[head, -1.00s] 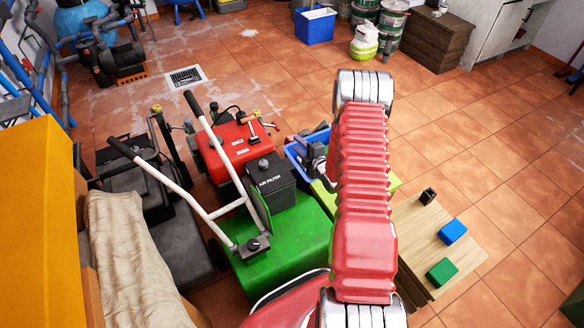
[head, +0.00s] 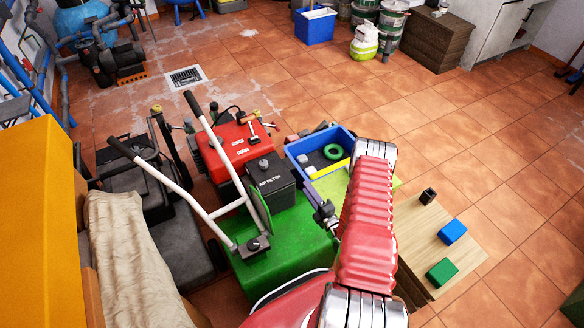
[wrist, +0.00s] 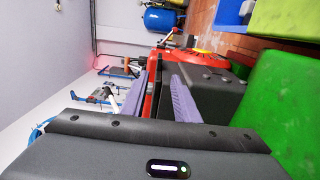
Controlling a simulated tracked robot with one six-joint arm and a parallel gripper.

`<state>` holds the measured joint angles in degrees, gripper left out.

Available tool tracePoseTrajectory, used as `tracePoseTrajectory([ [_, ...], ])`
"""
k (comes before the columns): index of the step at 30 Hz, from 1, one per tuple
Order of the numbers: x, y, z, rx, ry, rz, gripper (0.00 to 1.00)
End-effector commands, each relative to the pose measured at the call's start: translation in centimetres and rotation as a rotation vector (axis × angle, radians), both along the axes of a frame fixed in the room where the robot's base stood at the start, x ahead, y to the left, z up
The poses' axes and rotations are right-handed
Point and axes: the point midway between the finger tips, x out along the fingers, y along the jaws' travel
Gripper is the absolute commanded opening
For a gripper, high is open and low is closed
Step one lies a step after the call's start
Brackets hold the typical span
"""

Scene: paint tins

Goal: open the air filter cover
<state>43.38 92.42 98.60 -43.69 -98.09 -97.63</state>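The black air filter cover (head: 268,186), a box with white "AIR FILTER" lettering, sits on the mower between its red engine part (head: 235,143) and green deck (head: 285,235). A dark knob (head: 263,163) stands on its top. The cover looks closed. My gripper (head: 325,212) is over the deck, to the right of the cover and apart from it. In the wrist view, the two purple fingers of my gripper (wrist: 162,72) are spread with nothing between them. A dark box (wrist: 218,95), seemingly the cover, shows behind the right finger; its knob is not clear there.
A blue tray (head: 345,143) holding a green ring (head: 333,152) stands behind my gripper. The mower's pale handlebars (head: 165,178) rise left of the cover. A wooden board (head: 440,215) with blue and green blocks lies at right.

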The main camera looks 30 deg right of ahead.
Motion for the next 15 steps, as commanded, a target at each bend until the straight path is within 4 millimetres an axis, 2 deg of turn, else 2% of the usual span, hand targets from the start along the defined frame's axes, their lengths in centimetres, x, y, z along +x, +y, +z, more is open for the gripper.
tracePoseTrajectory([
  [10, 0.3, 0.0, 0.0, 0.000, 0.000, 0.001, 0.28],
  [15, 1.6, 0.0, 0.1, -0.001, 0.000, 0.002, 0.28],
])
